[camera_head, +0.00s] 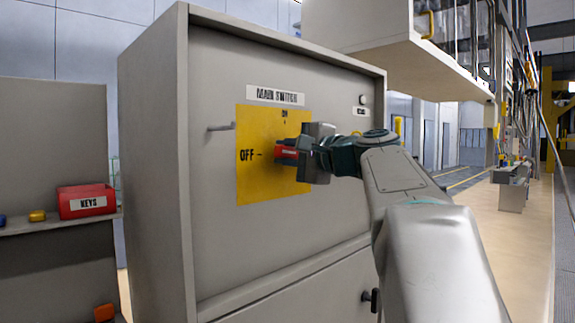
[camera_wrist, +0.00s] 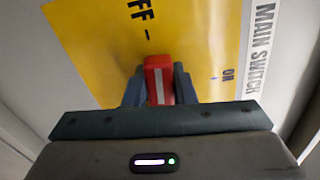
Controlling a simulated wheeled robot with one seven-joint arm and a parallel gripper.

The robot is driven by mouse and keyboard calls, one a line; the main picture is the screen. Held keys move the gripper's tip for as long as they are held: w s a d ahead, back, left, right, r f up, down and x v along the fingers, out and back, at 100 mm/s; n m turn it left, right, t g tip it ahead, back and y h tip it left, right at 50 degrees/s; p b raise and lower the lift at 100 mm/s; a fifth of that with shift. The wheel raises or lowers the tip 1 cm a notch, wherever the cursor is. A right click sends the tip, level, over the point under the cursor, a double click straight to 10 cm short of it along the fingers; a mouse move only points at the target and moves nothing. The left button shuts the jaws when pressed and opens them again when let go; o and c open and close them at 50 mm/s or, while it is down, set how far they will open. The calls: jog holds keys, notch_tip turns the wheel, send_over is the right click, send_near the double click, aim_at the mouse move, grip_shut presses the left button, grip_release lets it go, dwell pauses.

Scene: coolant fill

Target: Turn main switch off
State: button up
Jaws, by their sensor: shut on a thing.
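The main switch has a red handle (camera_head: 286,152) on a yellow plate (camera_head: 262,188), under a "MAIN SWITCH" label (camera_head: 276,96) on a grey cabinet. The plate has "OFF" at its left and "ON" at its top. The handle lies about level, its visible end towards the OFF mark. In the wrist view, the red handle (camera_wrist: 158,76) with a pale stripe sits between both fingers, and its far end faces the OFF dash. My gripper (camera_head: 296,148) is shut on the handle; it also shows in the wrist view (camera_wrist: 159,88). The handle's pivot is hidden.
A grey peg (camera_head: 221,127) sticks out of the cabinet left of the plate. A red "KEYS" box (camera_head: 87,201) stands on a shelf at left. A knob (camera_head: 371,298) is on the lower door. An overhanging pale cabinet (camera_head: 385,45) is at upper right.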

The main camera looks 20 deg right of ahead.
jog(key=shift+f+n+b, duration=0.35)
jog(key=shift+n+b, duration=0.2)
jog(key=shift+n, duration=0.15)
jog(key=o, duration=1)
jog(key=v, duration=1.3)
jog(key=shift+s+r, duration=0.1)
jog(key=shift+s, duration=0.3)
